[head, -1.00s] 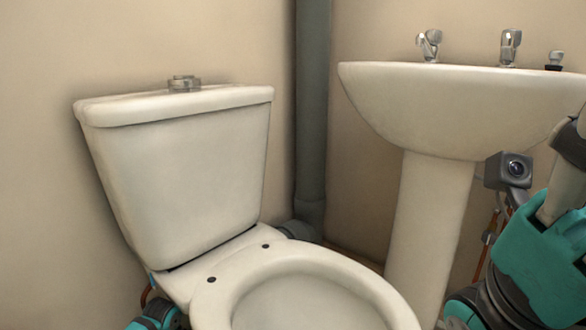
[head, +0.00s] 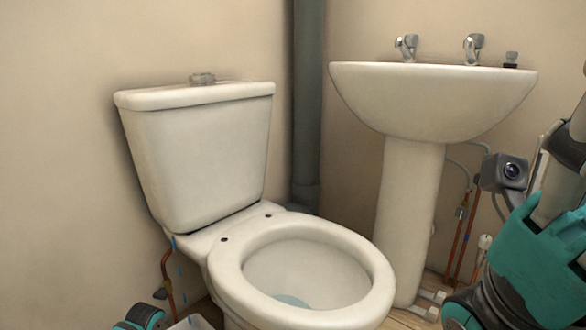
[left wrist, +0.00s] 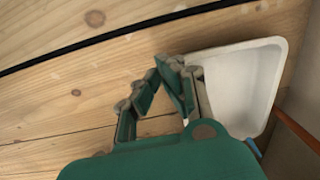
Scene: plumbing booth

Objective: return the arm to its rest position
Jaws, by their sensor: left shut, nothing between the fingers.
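My left gripper (left wrist: 172,66) shows in the left wrist view with its green fingers drawn together at the tips and nothing between them. It is above the wooden floor, just left of a white tray. In the head view only a teal and black part of my left arm shows at the bottom left, beside the toilet. My right arm comes in at the right edge of the head view, in front of the basin side. Its fingers are not visible.
A white toilet (head: 200,165) stands at the left. A pedestal basin (head: 430,100) stands at the right, with copper pipes (head: 465,240) beside it. The white tray (left wrist: 275,55) lies on the plank floor (left wrist: 60,110). A copper pipe (head: 168,270) runs beside the toilet.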

